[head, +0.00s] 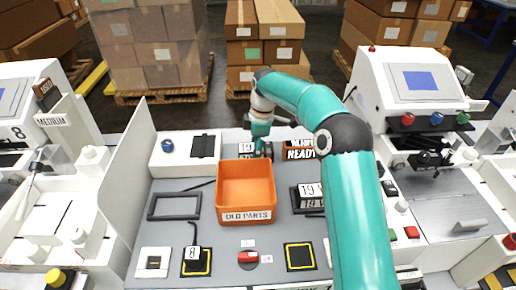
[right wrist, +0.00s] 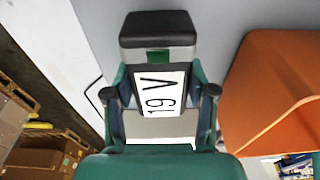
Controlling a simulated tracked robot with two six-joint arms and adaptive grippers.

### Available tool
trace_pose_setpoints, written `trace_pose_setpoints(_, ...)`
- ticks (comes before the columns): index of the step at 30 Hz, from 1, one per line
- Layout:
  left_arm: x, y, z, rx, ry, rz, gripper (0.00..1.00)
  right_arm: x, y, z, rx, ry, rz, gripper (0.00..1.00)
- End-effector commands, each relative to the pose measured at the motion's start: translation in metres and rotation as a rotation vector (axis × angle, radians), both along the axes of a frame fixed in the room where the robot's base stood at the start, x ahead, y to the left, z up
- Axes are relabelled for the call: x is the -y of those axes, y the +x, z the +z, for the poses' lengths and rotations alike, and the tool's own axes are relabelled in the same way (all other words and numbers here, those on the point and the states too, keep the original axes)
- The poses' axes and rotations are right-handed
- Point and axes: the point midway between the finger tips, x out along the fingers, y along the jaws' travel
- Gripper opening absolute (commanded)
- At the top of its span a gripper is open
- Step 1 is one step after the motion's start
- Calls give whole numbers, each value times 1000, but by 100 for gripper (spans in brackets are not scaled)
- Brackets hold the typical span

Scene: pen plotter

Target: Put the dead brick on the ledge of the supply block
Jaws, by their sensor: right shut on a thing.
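My right gripper (head: 262,152) is at the back of the bench, behind the orange bin. It is shut on a dark brick with a white "19 V" label (head: 246,149). In the right wrist view the brick (right wrist: 158,30) sits between the two fingers, with a green patch above its label. A similar "19 V" brick (head: 310,202) stands right of the orange bin. No mark shows which brick is dead. My left gripper is not in view.
The orange bin marked "OLD PARTS" (head: 246,216) stands mid-bench, close beside the gripper in the wrist view (right wrist: 275,90). A grey frame (head: 174,218), a small red part (head: 248,256) and yellow-edged pads (head: 300,257) lie nearer.

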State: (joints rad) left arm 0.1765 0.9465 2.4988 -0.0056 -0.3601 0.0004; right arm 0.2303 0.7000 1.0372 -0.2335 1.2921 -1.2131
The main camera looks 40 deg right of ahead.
Motion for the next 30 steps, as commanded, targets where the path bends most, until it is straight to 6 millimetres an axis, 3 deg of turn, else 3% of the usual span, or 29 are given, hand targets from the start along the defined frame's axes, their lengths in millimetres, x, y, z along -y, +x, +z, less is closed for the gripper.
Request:
trace_pose_setpoints(7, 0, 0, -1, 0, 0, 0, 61, 0, 0, -2, 1, 0, -1, 6)
trace_pose_setpoints(8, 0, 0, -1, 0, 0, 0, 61, 0, 0, -1, 0, 0, -1, 61)
trace_pose_setpoints(12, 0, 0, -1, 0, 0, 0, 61, 1, 0, -1, 0, 0, -1, 81)
trace_pose_setpoints(23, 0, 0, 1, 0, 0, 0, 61, 1, -1, 2, 0, 0, -2, 81)
trace_pose_setpoints(30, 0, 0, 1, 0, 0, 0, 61, 5, -2, 30, 4, -1, -3, 81)
